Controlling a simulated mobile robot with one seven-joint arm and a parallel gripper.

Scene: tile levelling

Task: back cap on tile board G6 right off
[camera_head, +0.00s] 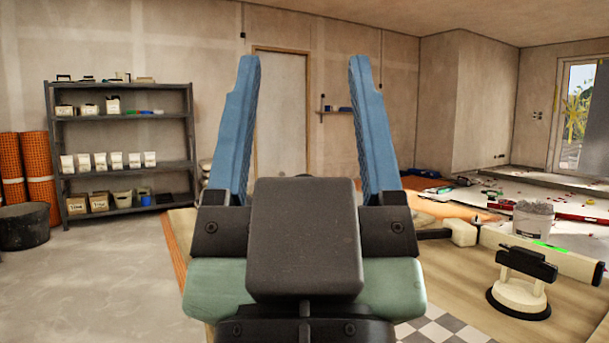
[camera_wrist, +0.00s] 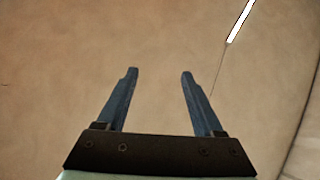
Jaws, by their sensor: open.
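My gripper (camera_head: 304,62) is raised in front of the head camera with its two blue fingers spread wide and nothing between them. In the wrist view my gripper (camera_wrist: 159,72) is also open and empty, facing a plain tan surface. I cannot make out a board marked G6 or its back cap. Small red pieces (camera_head: 483,188) are scattered on the pale floor area at the right, too small to identify. Part of a grey-and-white checkered surface (camera_head: 445,330) shows at the bottom, partly hidden by my gripper.
A wooden worktop at the right holds a white suction-cup-like tool with a black handle (camera_head: 526,262), a long level (camera_head: 560,255) and a mallet-like tool (camera_head: 461,232). A grey-filled bucket (camera_head: 532,220) stands behind. A metal shelf (camera_head: 122,120) stands left; the floor before it is clear.

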